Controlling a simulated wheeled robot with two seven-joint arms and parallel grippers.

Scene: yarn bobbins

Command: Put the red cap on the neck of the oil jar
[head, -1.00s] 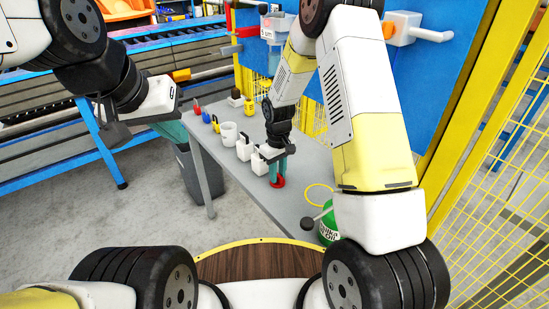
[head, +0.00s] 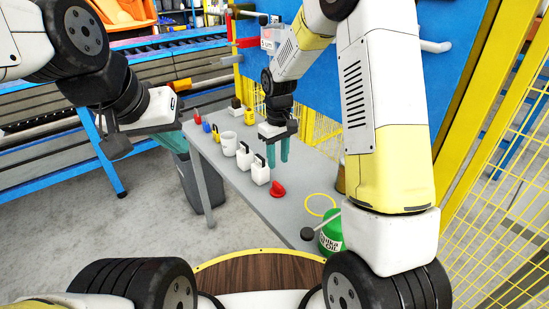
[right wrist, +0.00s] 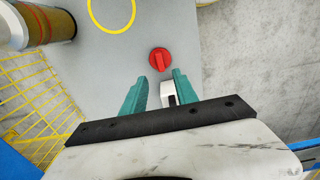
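The red cap (head: 278,189) lies on the grey table, with a raised ridge across its top in the right wrist view (right wrist: 159,60). The green oil jar (head: 331,238) stands at the table's near right, partly behind my right arm; I cannot make out its neck. My right gripper (head: 278,150) hangs fingers down above the table, beyond the cap. Its teal fingers (right wrist: 158,92) are apart, with the cap ahead of their tips and no contact seen. My left gripper (head: 172,138) is off the table's left side; its finger gap is unclear.
White bottles (head: 260,170) and a white cup (head: 228,144) stand left of my right gripper. A yellow ring (head: 320,205) lies between cap and jar. A dark round knob (head: 307,233) is beside the jar. A brown-gold container (right wrist: 40,22) shows in the wrist view.

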